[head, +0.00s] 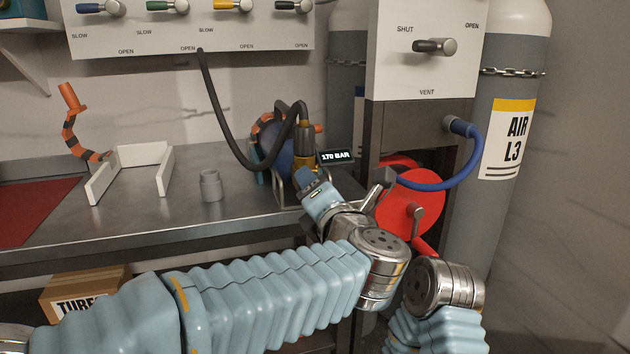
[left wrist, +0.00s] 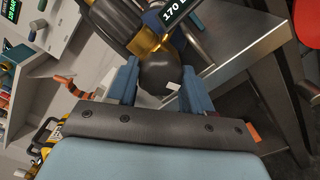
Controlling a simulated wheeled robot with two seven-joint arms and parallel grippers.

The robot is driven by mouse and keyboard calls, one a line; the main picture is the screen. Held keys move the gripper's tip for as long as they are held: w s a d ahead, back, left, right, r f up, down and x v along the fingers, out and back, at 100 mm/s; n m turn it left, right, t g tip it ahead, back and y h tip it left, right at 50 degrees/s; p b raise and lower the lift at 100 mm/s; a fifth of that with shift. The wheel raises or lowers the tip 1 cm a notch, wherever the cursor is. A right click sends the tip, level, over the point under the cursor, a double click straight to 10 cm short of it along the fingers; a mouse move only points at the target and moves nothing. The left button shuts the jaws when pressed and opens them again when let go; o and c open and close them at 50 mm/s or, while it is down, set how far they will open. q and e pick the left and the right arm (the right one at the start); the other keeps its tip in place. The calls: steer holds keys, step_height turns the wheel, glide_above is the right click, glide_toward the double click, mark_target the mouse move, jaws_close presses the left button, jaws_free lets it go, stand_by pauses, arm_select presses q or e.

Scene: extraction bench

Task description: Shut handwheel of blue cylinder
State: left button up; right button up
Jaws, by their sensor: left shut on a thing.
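The blue cylinder (head: 281,158) lies in a metal cradle at the back of the bench. Its brass valve (head: 305,142) carries a black hose, and the valve also shows in the left wrist view (left wrist: 146,42). The dark round handwheel (left wrist: 158,72) sits at the valve's end, between my left fingers in the left wrist view. My left gripper (head: 307,180) is shut on it, a blue finger on each side; the left wrist view shows this grip (left wrist: 160,86). In the head view the gripper hides the handwheel.
A display (head: 336,157) reading 170 BAR stands beside the valve. The black hose (head: 222,115) loops down from the upper panel. A grey cup (head: 211,186) and white holder (head: 132,172) stand left on the bench. A red reel (head: 408,203) and blue hose (head: 440,185) are at right.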

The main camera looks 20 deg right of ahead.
arm_select(q)
steer(key=n+p, duration=0.3)
steer(key=n, duration=0.7)
steer(key=n+p, duration=0.4)
steer(key=n, duration=0.7)
steer(key=n+p, duration=0.3)
steer(key=n, duration=0.7)
steer(key=shift+a+f+n, duration=0.1)
steer(key=shift+f+n, duration=0.15)
steer(key=shift+n, duration=0.05)
arm_select(e)
step_height(320, 180, up, 11)
steer(key=a, duration=0.2)
steer(key=shift+s+a, duration=0.15)
steer(key=shift+s, duration=0.3)
steer(key=shift+f, duration=0.1)
arm_select(q)
steer(key=o, duration=1)
steer(key=shift+r, duration=0.1)
steer(key=shift+o, duration=0.2)
